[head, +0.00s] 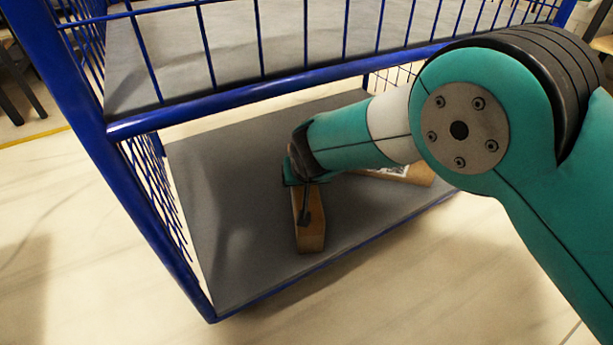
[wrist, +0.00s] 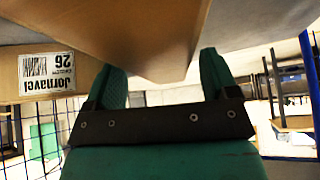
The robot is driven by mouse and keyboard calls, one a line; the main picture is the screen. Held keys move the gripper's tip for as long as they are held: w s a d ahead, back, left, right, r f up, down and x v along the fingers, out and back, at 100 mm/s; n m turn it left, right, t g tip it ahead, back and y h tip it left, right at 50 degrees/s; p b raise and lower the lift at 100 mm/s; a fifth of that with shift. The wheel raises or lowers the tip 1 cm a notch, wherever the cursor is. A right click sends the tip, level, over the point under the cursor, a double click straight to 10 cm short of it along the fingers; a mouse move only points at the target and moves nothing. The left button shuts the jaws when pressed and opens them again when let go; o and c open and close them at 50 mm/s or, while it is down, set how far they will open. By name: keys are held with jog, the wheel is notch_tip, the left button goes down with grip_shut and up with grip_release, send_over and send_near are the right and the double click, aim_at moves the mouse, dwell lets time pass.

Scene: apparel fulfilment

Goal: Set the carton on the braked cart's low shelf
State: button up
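The blue wire-sided cart has a grey low shelf (head: 225,215). A narrow brown carton (head: 310,232) is at the shelf's front middle, lengthwise toward me. It looks level with the shelf surface; I cannot tell whether it bears fully on it. My gripper (head: 303,190) is at the carton's far end, under the upper deck. The finger contact is partly hidden by the carton.
A second carton (head: 415,173) with a white label lies on the low shelf to the right, partly behind my arm; it also shows in the wrist view (wrist: 85,75). The upper deck (head: 270,45) and its blue front rail are above. The shelf's left side is clear.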

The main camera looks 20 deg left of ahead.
jog(key=shift+o, duration=0.3)
jog(key=shift+r, duration=0.15)
jog(key=shift+r, duration=0.35)
jog(key=p+v, duration=0.7)
jog(key=v, duration=0.5)
jog(key=s+d+r+g, duration=0.3)
jog(key=d+r, duration=1)
jog(key=d, duration=0.4)
jog(key=s+d+r+n+g, duration=0.1)
jog(key=s+d+r, duration=0.4)
jog(key=s+d, duration=0.9)
jog(key=s+g, duration=0.1)
jog(key=s, duration=0.1)
jog(key=shift+s+r+g+y, duration=0.3)
jog(key=shift+g+y, duration=0.1)
jog(key=shift+d+r, duration=0.1)
